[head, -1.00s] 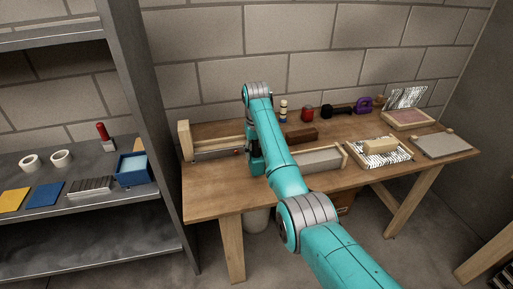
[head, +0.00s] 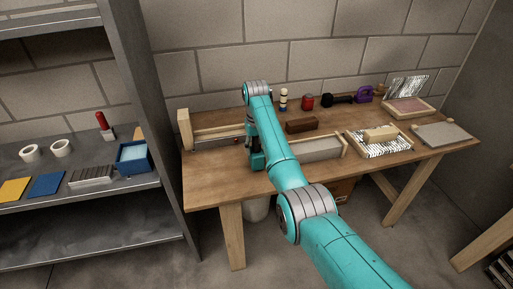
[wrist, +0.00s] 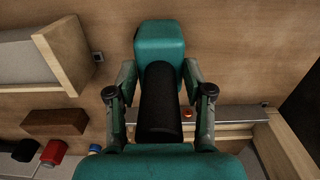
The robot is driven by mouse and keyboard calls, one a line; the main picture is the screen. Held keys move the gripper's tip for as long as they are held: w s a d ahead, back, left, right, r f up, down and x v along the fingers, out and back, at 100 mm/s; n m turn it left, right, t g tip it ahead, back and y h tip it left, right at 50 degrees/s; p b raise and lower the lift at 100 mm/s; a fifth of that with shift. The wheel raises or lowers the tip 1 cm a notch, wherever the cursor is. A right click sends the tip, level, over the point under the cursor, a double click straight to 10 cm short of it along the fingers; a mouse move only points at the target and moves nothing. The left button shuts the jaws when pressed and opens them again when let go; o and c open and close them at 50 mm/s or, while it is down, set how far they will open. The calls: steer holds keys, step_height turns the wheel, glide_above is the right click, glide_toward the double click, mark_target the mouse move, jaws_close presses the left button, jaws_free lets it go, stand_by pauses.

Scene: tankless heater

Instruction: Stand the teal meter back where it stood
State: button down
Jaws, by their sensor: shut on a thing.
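The teal meter (wrist: 160,45) shows in the wrist view as a dark teal block with a black cylindrical part (wrist: 160,105) running from it toward my wrist. My gripper (wrist: 159,76) has one finger on each side of it and is shut on it. In the head view my gripper (head: 256,150) points down over the left half of the workbench (head: 215,190), and a dark teal block, apparently the meter (head: 258,162), shows at its lower end. The meter's underside is hidden, so I cannot tell whether it touches the bench top.
A wooden rail frame (head: 184,130) lies behind and left of my gripper. A long grey block (head: 318,149) and a brown block (head: 302,125) lie right. A red can (head: 308,102) and purple tool (head: 364,94) stand behind. A grey shelf (head: 85,185) stands left; the bench's front left is bare.

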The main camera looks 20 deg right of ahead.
steer(key=shift+f, duration=0.55)
steer(key=shift+c, duration=1.8)
jaws_free()
step_height(320, 180, up, 12)
